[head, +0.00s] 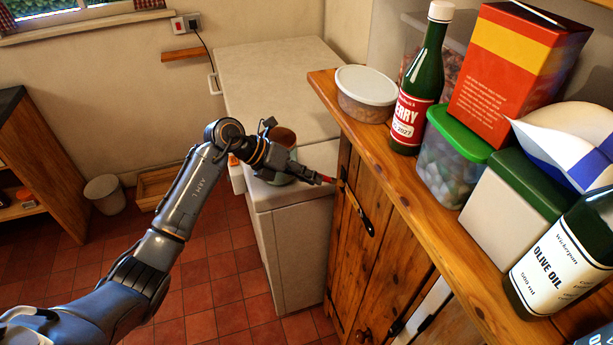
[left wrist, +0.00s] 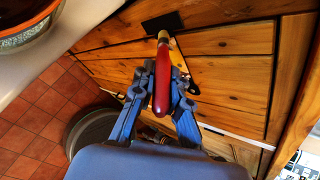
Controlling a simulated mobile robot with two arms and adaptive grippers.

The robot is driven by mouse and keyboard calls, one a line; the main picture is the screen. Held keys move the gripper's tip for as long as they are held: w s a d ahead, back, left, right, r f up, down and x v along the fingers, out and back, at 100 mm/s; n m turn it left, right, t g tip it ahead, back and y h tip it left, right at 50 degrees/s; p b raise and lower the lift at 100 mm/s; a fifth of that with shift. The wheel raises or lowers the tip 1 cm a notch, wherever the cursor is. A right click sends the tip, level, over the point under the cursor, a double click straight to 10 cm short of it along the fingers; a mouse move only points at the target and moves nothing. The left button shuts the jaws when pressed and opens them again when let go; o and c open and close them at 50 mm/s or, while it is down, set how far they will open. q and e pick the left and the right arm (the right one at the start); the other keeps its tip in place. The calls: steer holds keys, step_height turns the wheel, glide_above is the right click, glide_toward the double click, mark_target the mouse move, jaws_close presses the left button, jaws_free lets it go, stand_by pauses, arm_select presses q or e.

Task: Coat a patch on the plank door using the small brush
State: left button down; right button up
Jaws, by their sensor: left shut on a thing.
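The small brush (left wrist: 162,80) has a red handle and a yellowish-metal neck. My left gripper (head: 318,178) is shut on its handle, and the brush points away from the wrist toward the plank door (head: 350,250). In the left wrist view the gripper (left wrist: 162,95) has one finger on each side of the handle. The door (left wrist: 235,80) shows as orange-brown boards with dark gaps. The brush tip overlaps a black strap on the door in that view; I cannot tell whether it touches. My right gripper is not in view.
A wooden shelf top (head: 405,165) above the door carries a lidded tub (head: 366,95), a sherry bottle (head: 420,85), a green-lidded box (head: 450,160) and an olive oil bottle (head: 560,255). A pale chest (head: 290,225) stands left of the door, a bowl on it.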

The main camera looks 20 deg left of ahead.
arm_select(q)
steer(key=s+d+p, duration=0.1)
steer(key=s+d, duration=0.1)
steer(key=s, duration=0.1)
steer(key=shift+s+p, duration=0.2)
steer(key=shift+p, duration=0.15)
steer(key=shift+w, duration=0.1)
steer(key=shift+w+a+b, duration=0.55)
steer(key=shift+w, duration=0.3)
steer(key=shift+w+a+b, duration=0.5)
steer(key=shift+w+b, duration=0.05)
steer(key=shift+w, duration=0.25)
